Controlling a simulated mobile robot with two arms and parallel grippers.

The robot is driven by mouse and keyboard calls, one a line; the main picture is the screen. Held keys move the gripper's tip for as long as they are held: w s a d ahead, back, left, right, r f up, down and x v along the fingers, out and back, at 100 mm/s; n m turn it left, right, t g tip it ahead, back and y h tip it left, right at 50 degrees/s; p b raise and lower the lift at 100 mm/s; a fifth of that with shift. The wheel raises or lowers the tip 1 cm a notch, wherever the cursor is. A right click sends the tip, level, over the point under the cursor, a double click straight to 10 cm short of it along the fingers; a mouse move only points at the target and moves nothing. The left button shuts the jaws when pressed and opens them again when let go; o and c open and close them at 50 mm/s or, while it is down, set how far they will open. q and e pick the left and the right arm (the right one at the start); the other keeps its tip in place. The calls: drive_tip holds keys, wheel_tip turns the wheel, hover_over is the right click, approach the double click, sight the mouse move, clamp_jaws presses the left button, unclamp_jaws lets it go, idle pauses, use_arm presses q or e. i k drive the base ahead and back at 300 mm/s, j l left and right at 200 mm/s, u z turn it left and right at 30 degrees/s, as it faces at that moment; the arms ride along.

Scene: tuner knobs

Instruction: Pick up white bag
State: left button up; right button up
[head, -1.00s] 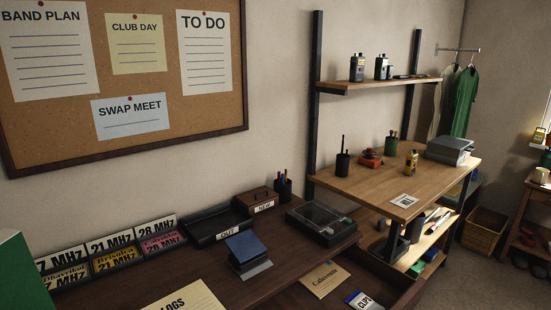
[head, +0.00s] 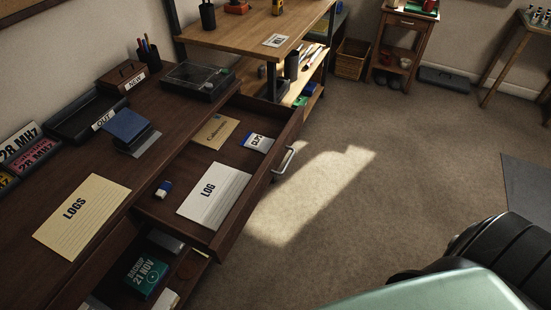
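A small white and blue packet marked CLIPS (head: 257,142) lies flat in the open desk drawer, towards its far right corner. It is the closest match to a white bag that I see; I cannot tell for sure that it is a bag. Beside it on the left lies a tan envelope (head: 215,132). A white LOG card (head: 214,194) lies nearer in the same drawer. Neither of my grippers is in view.
The drawer front (head: 262,187) has a metal handle (head: 284,160) and stands out over open carpet (head: 340,200). A blue-and-white eraser-like item (head: 163,190) is also in the drawer. The desk top (head: 150,160) carries trays and LOGS paper. A wooden shelf unit (head: 310,22) stands behind.

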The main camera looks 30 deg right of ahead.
sight(257, 142)
drive_tip(key=l, duration=0.75)
drive_tip(key=i+l+u, duration=0.1)
drive_tip(key=l, duration=0.65)
